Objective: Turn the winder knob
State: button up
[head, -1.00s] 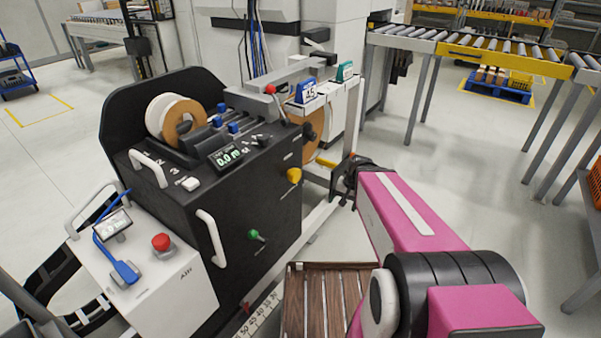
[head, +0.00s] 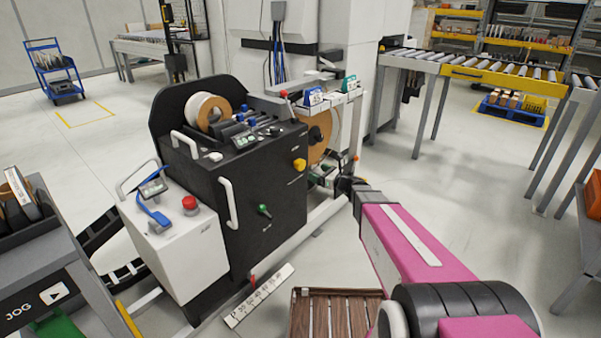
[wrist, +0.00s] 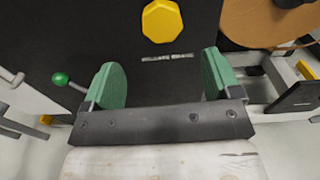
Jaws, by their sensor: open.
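A yellow faceted knob (head: 299,165) sits on the right part of the black machine's front (head: 262,205). I take it as the winder knob. It also shows in the wrist view (wrist: 162,20), at the top centre, with small lettering below that I cannot read. My gripper (wrist: 162,85) is open and empty, its two green finger pads wide apart. The knob lies beyond the fingertips, roughly in line with the gap, not touched. In the head view the gripper end (head: 345,184) is small and dark, right of the knob.
A green-balled lever (head: 264,210) sits below the knob; it also shows left of my fingers in the wrist view (wrist: 60,79). A wound tan reel (head: 319,135) stands to the right. A wooden slatted pallet (head: 335,312) lies on the floor. Open floor extends right.

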aim_at(302, 165)
jog(key=shift+m, duration=0.4)
jog(key=x, duration=1)
jog(key=shift+w+a+r, duration=0.15)
jog(key=shift+w+a, duration=0.05)
jog(key=shift+w, duration=0.1)
jog(key=c, duration=0.9)
